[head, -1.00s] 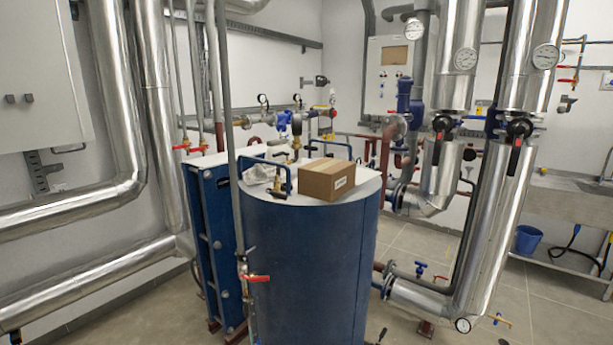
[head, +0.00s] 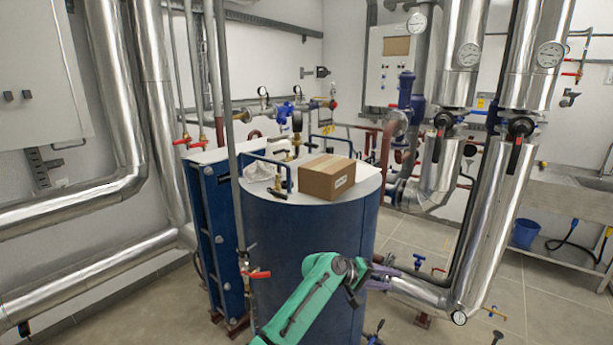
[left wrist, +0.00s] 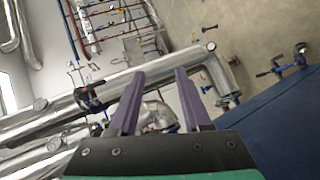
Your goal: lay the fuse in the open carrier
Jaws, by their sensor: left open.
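I cannot make out a fuse or an open carrier in either view. My left gripper (head: 386,276) is in front of the right side of the blue tank, at the end of the green arm. In the left wrist view its two purple fingers (left wrist: 160,75) are apart, with nothing between them. Pipes and floor show beyond the fingers. My right gripper is not in view.
A cardboard box (head: 327,178) and a crumpled pale item (head: 258,171) sit on top of the blue tank (head: 300,235). A grey control cabinet (head: 388,75) hangs on the back wall. Floor shows at lower right.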

